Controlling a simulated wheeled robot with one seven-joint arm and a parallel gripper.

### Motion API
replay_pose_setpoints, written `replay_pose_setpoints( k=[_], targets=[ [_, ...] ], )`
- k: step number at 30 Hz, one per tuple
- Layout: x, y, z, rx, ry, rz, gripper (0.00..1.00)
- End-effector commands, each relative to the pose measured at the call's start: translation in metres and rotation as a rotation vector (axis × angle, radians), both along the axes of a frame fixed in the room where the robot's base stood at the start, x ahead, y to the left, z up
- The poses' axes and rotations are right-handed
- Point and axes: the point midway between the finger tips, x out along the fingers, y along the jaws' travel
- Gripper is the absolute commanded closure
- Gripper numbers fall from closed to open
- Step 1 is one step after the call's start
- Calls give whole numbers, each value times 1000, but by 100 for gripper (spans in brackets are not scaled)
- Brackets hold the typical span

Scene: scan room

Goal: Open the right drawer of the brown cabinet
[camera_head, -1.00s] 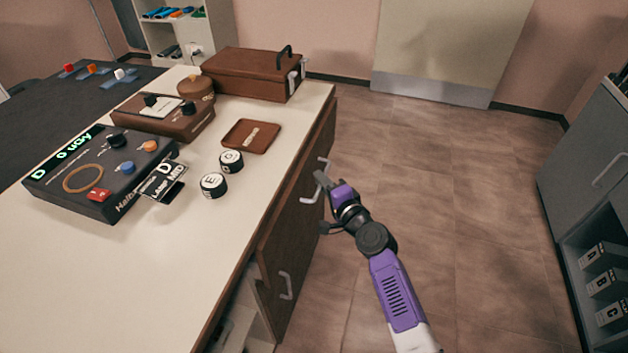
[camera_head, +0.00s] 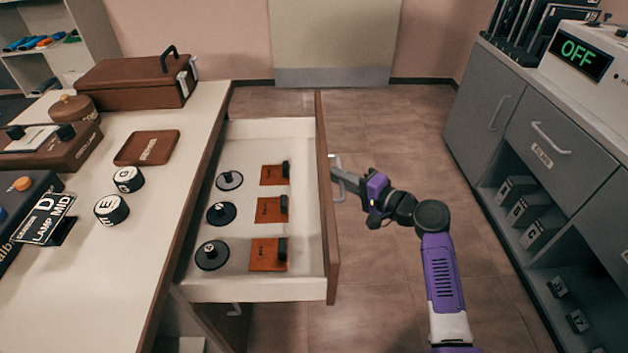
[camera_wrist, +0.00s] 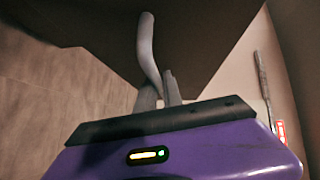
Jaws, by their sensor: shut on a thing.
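The brown cabinet (camera_head: 172,235) has a pale top and stands at the left in the head view. Its drawer (camera_head: 309,240) is pulled well out to the right, and its brown front panel (camera_head: 327,215) faces my arm. Inside lie several black round pieces with knobs and several orange-brown blocks with dark handles. My gripper (camera_head: 343,181) is at the outer side of the drawer front, shut on the drawer's grey handle (camera_head: 335,163). In the wrist view, the curved handle (camera_wrist: 147,50) runs down between the fingers (camera_wrist: 160,92). The fingers partly hide it.
A brown case (camera_head: 135,82), a brown tray (camera_head: 147,148) and two round markers (camera_head: 112,209) stand on the cabinet top. A grey cabinet (camera_head: 505,112) with a device reading OFF (camera_head: 582,55) stands at the right. Open floor lies between the cabinets.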

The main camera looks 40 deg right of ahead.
Motion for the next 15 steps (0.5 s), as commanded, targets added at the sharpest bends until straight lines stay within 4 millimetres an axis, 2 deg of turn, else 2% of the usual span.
replay_pose_setpoints(
  k=[1,6,15],
  targets=[
    [-5,-8,-2,1,1,-3,100],
    [-17,-23,-2,0,2,-2,100],
    [-23,-31,-1,1,2,1,100]
  ],
)
